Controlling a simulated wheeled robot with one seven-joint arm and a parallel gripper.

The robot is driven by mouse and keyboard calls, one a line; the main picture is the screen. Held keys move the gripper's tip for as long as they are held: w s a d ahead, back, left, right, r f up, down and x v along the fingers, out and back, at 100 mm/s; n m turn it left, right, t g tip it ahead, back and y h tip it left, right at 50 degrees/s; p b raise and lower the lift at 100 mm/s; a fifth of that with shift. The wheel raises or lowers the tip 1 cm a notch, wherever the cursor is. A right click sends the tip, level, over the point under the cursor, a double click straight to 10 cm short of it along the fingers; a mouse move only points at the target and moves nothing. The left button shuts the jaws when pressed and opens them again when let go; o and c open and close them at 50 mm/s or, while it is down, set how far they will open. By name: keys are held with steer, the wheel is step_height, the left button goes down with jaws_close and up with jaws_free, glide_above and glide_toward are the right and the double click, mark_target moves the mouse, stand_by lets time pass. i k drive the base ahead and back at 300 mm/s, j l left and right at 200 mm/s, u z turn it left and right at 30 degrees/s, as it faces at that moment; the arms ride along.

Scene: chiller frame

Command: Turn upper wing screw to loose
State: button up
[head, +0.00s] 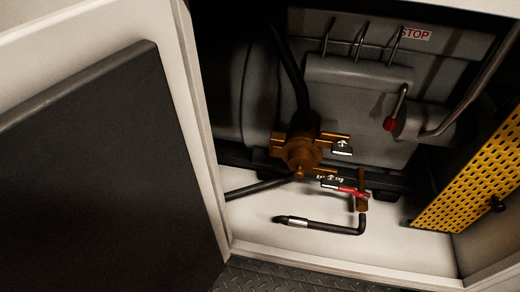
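A brass valve body (302,151) sits at the middle of the open compartment, with brass stubs sticking out left and right. A small dark tag with a white arrow (342,146) is by its right stub. I cannot tell for sure which brass part is the upper wing screw, or whether it is tight or loose. Below, a red lever (345,189) lies beside a small upright brass fitting (362,190). My gripper is not in view.
An open dark-faced door panel (100,180) fills the left. A yellow perforated panel (475,165) bounds the right. A black bent pipe (335,228) runs low over the pale floor (270,225). A grey tank (355,130) and a red-tipped pipe (390,123) are behind.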

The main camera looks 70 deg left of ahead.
mark_target(341, 148)
steer(key=u, duration=2.35)
steer(key=l+u, duration=0.1)
steer(key=l, duration=0.6)
steer(key=k+l+u, duration=0.1)
steer(key=l, duration=0.55)
